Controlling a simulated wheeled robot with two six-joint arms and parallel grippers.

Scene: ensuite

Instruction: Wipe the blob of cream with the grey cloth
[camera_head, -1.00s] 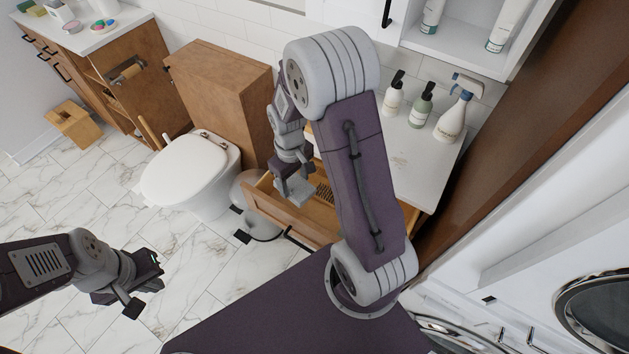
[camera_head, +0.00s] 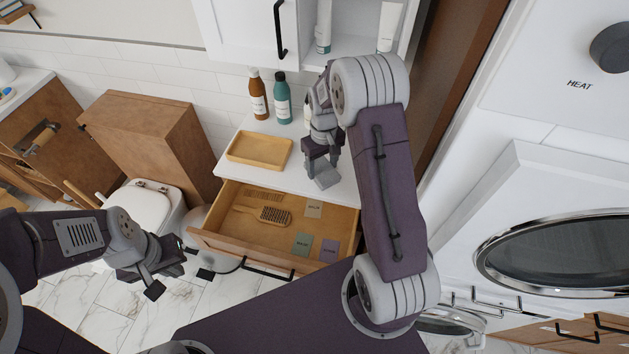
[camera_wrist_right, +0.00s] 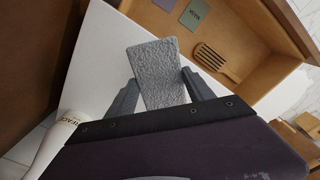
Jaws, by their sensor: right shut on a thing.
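The grey cloth (camera_head: 327,179) is a small light-grey textured piece hanging below my right gripper (camera_head: 322,160). In the right wrist view the cloth (camera_wrist_right: 157,72) sits between the two fingers of the right gripper (camera_wrist_right: 160,92), which is shut on it. The cloth appears above the white counter (camera_head: 283,179) near its front edge; I cannot tell whether it touches. I cannot make out the blob of cream in either view; my right arm hides part of the counter. My left gripper (camera_head: 168,271) is open and empty, low at the left, away from the counter.
An open drawer (camera_head: 220,241) below the counter holds a wooden brush (camera_head: 275,215) and several cards. A wooden tray (camera_head: 259,150), a brown bottle (camera_head: 258,95) and a teal bottle (camera_head: 282,99) stand on the counter. A white bottle (camera_wrist_right: 52,140) is close to the right wrist.

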